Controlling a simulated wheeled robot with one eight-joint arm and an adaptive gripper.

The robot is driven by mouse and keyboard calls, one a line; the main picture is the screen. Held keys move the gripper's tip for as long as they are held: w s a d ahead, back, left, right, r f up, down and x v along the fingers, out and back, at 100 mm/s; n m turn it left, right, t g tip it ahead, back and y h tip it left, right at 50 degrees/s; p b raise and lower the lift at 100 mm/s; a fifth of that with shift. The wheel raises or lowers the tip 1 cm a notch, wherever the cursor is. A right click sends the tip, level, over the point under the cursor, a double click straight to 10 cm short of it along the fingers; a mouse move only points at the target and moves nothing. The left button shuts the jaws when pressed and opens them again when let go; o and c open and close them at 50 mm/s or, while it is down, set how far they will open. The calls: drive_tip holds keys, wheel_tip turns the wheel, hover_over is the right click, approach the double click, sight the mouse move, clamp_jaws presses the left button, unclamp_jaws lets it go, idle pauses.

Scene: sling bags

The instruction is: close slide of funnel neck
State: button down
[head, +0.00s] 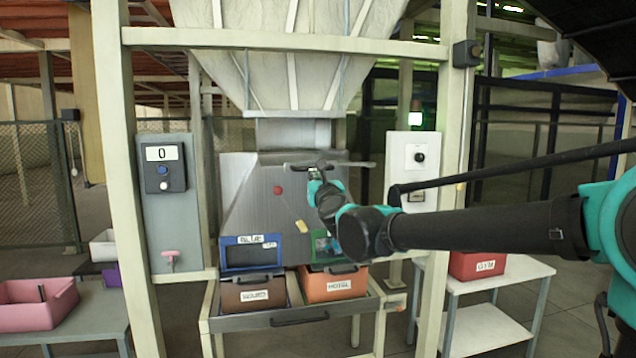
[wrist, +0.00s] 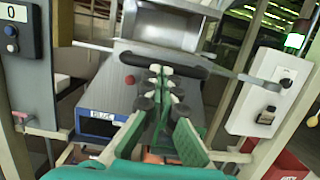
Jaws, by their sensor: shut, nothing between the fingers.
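The big pale funnel (head: 290,62) hangs in a cream frame, and its square metal neck (head: 299,133) points down. The neck also shows at the top of the wrist view (wrist: 165,28). Across the neck's lower end runs a slide with a dark rounded front bar (wrist: 125,56); thin light rails stick out at both sides. My gripper (head: 319,170) is in front of this bar. In the wrist view my green gripper (wrist: 161,72) has its pale fingertips together, overlapping the bar; I cannot tell whether they touch it. The bar's middle is partly hidden by the fingers.
Below is a grey sloped chute (head: 262,195) with a red knob (head: 278,190) and a blue-framed opening (head: 252,253). Brown (head: 254,293) and orange (head: 334,285) bins stand underneath. Control panels flank the chute at left (head: 166,205) and right (head: 412,170). Frame posts stand on both sides.

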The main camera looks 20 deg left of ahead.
drive_tip(key=shift+w+a+r, duration=0.1)
drive_tip(key=shift+w+a, duration=0.15)
drive_tip(key=shift+w, duration=0.2)
drive_tip(key=shift+w, duration=0.1)
drive_tip(key=f+x, duration=0.1)
drive_tip(key=x, duration=0.8)
drive_tip(key=f+x, duration=0.2)
drive_tip(key=x, duration=0.7)
drive_tip(key=a+f+x, duration=0.1)
drive_tip(key=f+x, duration=0.1)
drive_tip(key=x, duration=0.7)
drive_tip(key=shift+w+f, duration=0.15)
drive_tip(key=shift+w, duration=0.3)
drive_tip(key=shift+w+a, duration=0.1)
drive_tip(key=shift+w, duration=0.1)
